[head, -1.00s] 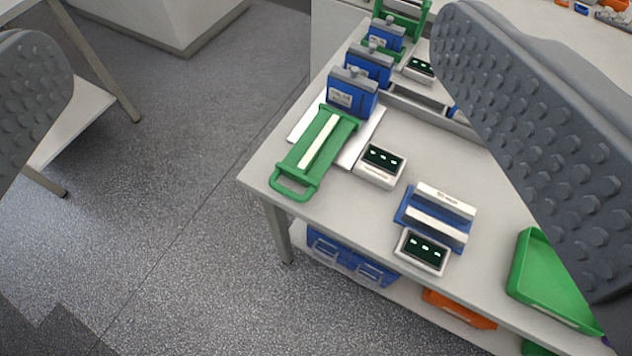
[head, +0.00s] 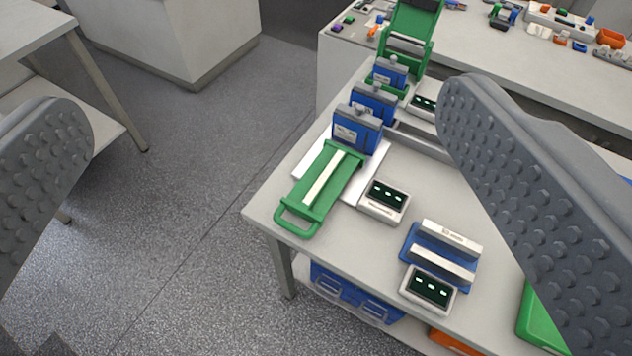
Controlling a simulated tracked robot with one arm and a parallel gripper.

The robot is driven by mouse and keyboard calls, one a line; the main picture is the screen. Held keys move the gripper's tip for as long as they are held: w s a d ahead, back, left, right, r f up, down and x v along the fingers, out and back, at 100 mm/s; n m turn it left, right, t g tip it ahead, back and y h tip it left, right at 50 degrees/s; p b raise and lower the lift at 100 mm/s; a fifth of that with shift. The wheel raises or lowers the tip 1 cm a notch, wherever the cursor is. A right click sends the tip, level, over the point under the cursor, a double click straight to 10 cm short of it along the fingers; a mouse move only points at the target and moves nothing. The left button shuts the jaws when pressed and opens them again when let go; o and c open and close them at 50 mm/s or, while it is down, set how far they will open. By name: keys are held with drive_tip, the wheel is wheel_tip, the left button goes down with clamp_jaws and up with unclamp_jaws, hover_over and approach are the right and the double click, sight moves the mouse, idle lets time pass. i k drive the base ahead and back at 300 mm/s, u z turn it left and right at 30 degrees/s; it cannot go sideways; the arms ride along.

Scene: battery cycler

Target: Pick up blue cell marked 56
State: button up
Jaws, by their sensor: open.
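Several blue cells with grey tops stand upright in a row on the table (head: 262,207). The nearest blue cell (head: 356,133) is at the far end of a green sliding tray. A second blue cell (head: 374,104) and a third blue cell (head: 389,75) stand behind it. Their labels are too small to read, so I cannot tell which is marked 56. My gripper (head: 262,150) is open, its two grey studded fingers wide apart at the left and right. Nothing is between them up close; the cells lie farther off.
The green tray (head: 291,216) has a handle at the table's near left edge. Small display boxes (head: 386,200) and a blue holder with white bars (head: 447,247) stand right of it. A green bin (head: 541,325) is lower right. Blue bins (head: 352,297) sit below. Open floor lies left.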

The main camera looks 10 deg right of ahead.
sight(361, 137)
drive_tip(key=k, duration=0.6)
drive_tip(key=u, duration=0.1)
drive_tip(key=i, duration=1.75)
drive_tip(key=z, duration=0.7)
